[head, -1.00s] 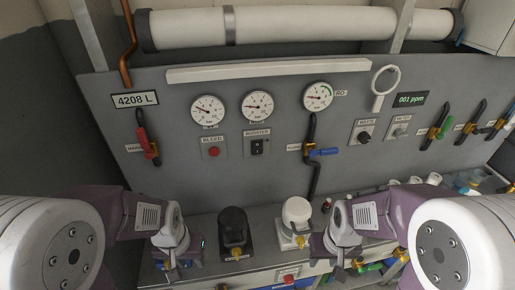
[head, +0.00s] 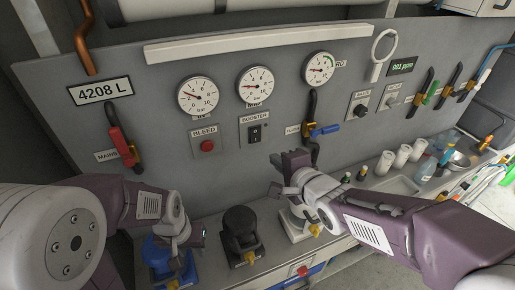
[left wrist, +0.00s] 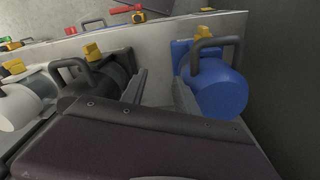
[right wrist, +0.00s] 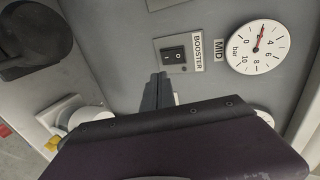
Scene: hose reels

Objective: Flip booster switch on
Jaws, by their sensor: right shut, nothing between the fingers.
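The booster switch (head: 254,132) is a small black rocker on the grey panel, below the middle gauge. In the right wrist view the rocker (right wrist: 174,55) shows its I and O marks beside the BOOSTER label (right wrist: 198,53); I cannot tell which side is pressed. My right gripper (head: 291,160) is raised in front of the panel, right of and below the switch. Its fingers (right wrist: 160,88) are together and empty, just below the switch in that view, with no clear contact. My left gripper (left wrist: 160,92) is open and empty, pointing down between the black and blue canisters.
The red bleed button (head: 207,146) is left of the switch. A blue-handled valve (head: 324,130) is to its right. Black (head: 240,230), white (head: 296,222) and blue (head: 158,254) canisters stand on the ledge below. White cups (head: 403,155) and bottles stand at the right.

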